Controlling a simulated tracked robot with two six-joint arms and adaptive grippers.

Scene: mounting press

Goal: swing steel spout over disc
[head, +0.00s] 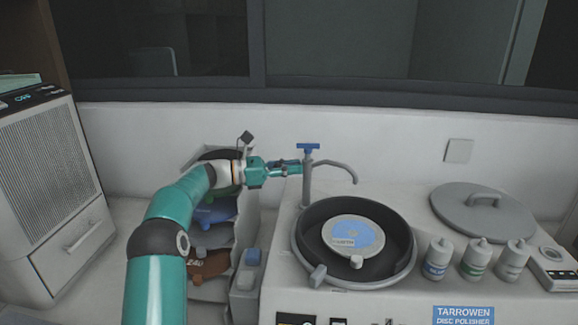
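The steel spout (338,164) curves to the right from an upright post (307,185) with a blue tap handle (308,147) on top. Its tip points down near the back rim of the dark bowl (405,245), behind the disc. The disc (352,236), grey with a blue and white label, lies inside the bowl. My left gripper (294,168) is at the left side of the post, at about the spout's height, with its fingers pointing right. Its fingertips are close to the post; I cannot tell whether they touch it or how far apart they are. My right gripper is not in view.
Several bottles (437,260) stand right of the bowl. A round grey lid (485,208) with a handle lies behind them. A rack with coloured items (215,212) stands under my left forearm. A grey vented unit (50,190) is at far left. A wall rises behind.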

